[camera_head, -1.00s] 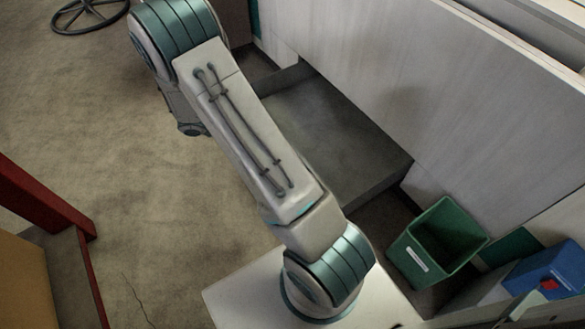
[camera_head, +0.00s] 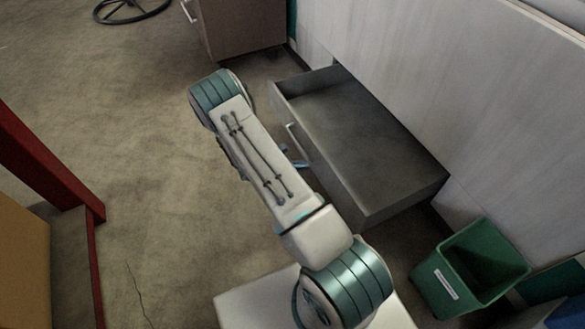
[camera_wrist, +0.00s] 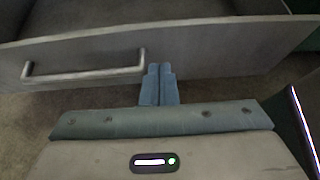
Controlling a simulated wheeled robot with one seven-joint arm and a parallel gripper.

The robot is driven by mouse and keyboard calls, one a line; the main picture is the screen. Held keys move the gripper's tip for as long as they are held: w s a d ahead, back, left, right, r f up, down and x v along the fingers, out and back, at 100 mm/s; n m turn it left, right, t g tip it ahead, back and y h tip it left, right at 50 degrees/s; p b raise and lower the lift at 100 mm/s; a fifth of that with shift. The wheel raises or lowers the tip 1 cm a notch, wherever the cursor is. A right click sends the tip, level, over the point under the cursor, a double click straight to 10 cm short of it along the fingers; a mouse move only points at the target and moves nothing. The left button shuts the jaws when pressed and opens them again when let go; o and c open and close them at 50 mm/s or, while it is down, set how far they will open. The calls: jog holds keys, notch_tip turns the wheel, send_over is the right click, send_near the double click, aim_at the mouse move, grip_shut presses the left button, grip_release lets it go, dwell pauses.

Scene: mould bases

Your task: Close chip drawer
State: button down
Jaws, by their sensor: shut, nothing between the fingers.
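The chip drawer (camera_head: 365,150) is a grey, open drawer sticking out from the pale cabinet, and the part of it that I see is empty. Its front panel and bar handle (camera_head: 291,137) face left, toward my arm. In the wrist view the drawer front (camera_wrist: 215,52) spans the picture, with the handle (camera_wrist: 80,72) left of my gripper. My gripper (camera_wrist: 160,68) is shut and empty, its blue fingertips at the drawer front right of the handle. I cannot tell whether they touch it. In the head view my arm hides most of the gripper.
A green bin (camera_head: 470,268) stands at the lower right beside the cabinet (camera_head: 440,80). A brown cabinet with a handle (camera_head: 240,25) is at the top. A red-edged frame (camera_head: 45,165) is at the left. The carpet (camera_head: 130,130) between is clear.

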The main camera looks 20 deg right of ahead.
aim_at(325, 161)
jog(key=x, duration=0.2)
jog(key=b+x, duration=0.1)
jog(key=x, duration=0.1)
jog(key=r+x, duration=0.1)
jog(key=shift+d+f+b, duration=0.1)
jog(key=shift+d+b, duration=0.3)
jog(key=shift+d, duration=0.3)
jog(key=shift+w+d, duration=0.1)
jog(key=shift+d, duration=0.4)
